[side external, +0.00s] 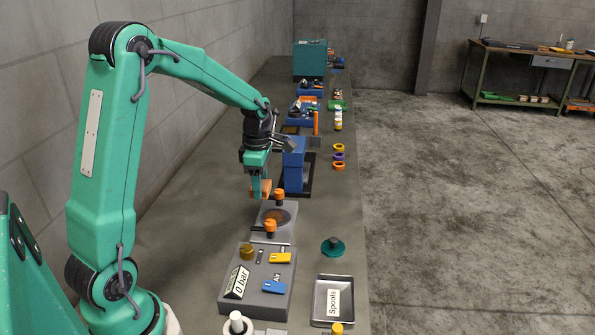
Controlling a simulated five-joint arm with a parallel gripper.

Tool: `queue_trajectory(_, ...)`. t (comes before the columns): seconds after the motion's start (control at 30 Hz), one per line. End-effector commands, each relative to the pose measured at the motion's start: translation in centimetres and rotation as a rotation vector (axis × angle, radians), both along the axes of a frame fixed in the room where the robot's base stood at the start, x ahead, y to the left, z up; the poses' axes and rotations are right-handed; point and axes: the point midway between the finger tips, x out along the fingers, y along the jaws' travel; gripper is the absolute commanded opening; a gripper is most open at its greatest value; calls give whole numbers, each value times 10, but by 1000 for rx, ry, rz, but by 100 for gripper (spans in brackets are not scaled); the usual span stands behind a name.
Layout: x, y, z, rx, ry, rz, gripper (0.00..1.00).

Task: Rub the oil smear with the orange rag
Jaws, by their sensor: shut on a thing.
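My gripper (260,190) points down at the middle of the bench, in front of a blue upright block. It is shut on an orange piece, which I take to be the orange rag (265,187). The rag is held just behind a grey plate (262,231). A dark brown round patch (280,217) on that plate may be the oil smear; it is too small to be sure. The rag appears above and behind the patch, apart from it in the picture. I cannot tell whether the rag touches any surface.
The blue block (294,165) is close to my gripper's right. A grey panel (248,290) with blue and yellow levers and a Spools tray (321,310) are nearer the camera. Bare bench lies left of the plate.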

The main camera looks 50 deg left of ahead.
Motion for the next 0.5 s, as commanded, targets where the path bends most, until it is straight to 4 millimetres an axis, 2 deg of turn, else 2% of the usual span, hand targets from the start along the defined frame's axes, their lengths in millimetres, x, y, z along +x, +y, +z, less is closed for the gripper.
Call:
queue_trajectory(0.27,0,0,-6,-1,2,0,34)
queue_trajectory(0.5,0,0,-26,-1,3,1,34)
